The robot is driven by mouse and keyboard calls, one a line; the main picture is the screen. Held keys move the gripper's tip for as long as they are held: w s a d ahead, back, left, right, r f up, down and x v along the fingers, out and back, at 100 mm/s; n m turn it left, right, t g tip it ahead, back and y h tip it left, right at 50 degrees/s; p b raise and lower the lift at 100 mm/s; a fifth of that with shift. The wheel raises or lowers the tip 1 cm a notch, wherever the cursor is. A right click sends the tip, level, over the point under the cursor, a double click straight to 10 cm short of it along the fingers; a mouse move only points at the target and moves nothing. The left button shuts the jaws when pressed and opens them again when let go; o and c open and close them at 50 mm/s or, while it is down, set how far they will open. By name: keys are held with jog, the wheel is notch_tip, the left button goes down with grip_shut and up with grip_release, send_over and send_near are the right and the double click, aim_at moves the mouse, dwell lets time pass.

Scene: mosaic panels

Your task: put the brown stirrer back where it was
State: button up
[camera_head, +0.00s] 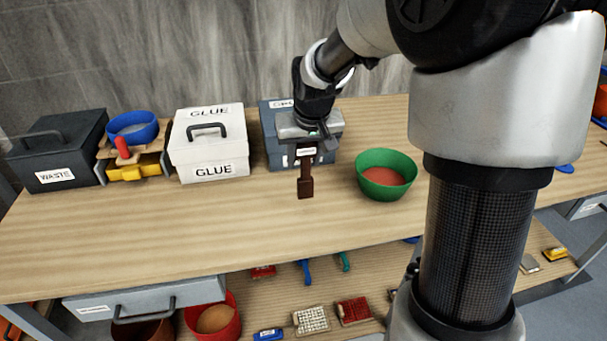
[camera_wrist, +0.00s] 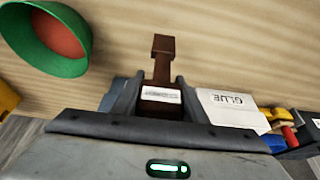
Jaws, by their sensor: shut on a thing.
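A white glue box (camera_head: 208,143), a blue-grey box (camera_head: 271,140) behind my gripper, and a black waste box (camera_head: 60,150) stand along the back. A blue bowl (camera_head: 133,127) sits near yellow and red tools. The table's (camera_head: 200,235) front is clear. A shelf below holds several small things.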

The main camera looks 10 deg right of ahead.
jog(key=shift+f, duration=1.95)
jog(key=shift+f, duration=0.1)
jog(key=shift+f+b, duration=0.2)
jog(key=shift+b, duration=0.2)
jog(key=o, duration=1.1)
jog(key=shift+r, duration=0.1)
jog(key=shift+c, duration=0.2)
jog(key=shift+r, duration=0.1)
